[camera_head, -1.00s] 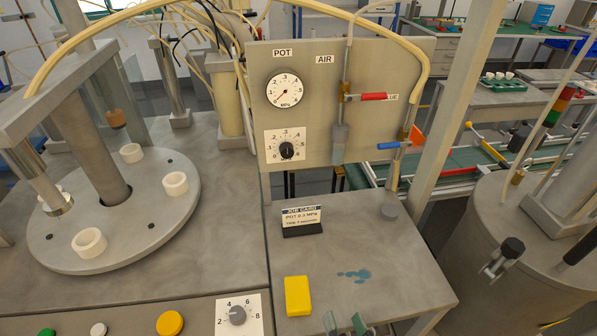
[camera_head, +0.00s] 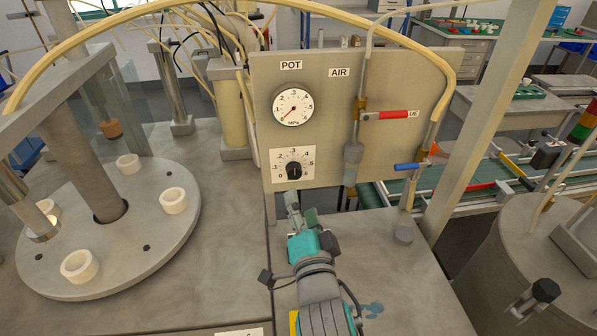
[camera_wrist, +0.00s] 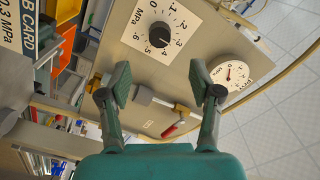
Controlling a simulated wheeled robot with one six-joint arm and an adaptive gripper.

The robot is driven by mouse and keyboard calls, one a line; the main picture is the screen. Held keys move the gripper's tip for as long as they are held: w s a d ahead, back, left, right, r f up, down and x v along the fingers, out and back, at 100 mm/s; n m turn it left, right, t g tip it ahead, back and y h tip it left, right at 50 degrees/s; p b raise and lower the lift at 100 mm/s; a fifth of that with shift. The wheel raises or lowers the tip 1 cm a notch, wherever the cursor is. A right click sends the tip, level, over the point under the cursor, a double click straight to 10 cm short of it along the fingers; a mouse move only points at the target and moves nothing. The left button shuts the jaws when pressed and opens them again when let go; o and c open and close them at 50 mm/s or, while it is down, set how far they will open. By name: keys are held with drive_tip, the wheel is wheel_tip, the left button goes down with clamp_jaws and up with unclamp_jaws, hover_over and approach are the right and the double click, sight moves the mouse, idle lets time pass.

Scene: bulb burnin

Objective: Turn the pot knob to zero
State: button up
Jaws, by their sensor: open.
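The pot knob (camera_head: 293,170) is a black knob on a white scale plate, low on the grey panel under the POT label. It also shows in the wrist view (camera_wrist: 159,35). Its pointer appears to sit around the middle of the scale, away from 0; I cannot read it exactly. The round pot gauge (camera_head: 293,107) is above the knob, its red needle at lower left near 0. My gripper (camera_head: 298,208) is just below and in front of the knob. In the wrist view its two fingers (camera_wrist: 160,82) are apart and empty, with the knob beyond them, untouched.
A red-handled valve (camera_head: 393,115) and a blue-handled valve (camera_head: 411,166) are right of the knob on the panel's pipes. A yellow hose arches over the panel. A turntable (camera_head: 150,240) with white cups is at left. The job card (camera_wrist: 30,40) shows at left in the wrist view.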

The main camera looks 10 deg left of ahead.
sight(295, 174)
drive_tip(key=x, duration=1)
drive_tip(key=shift+w+f, duration=0.1)
drive_tip(key=shift+w, duration=0.05)
drive_tip(key=c, duration=1.1)
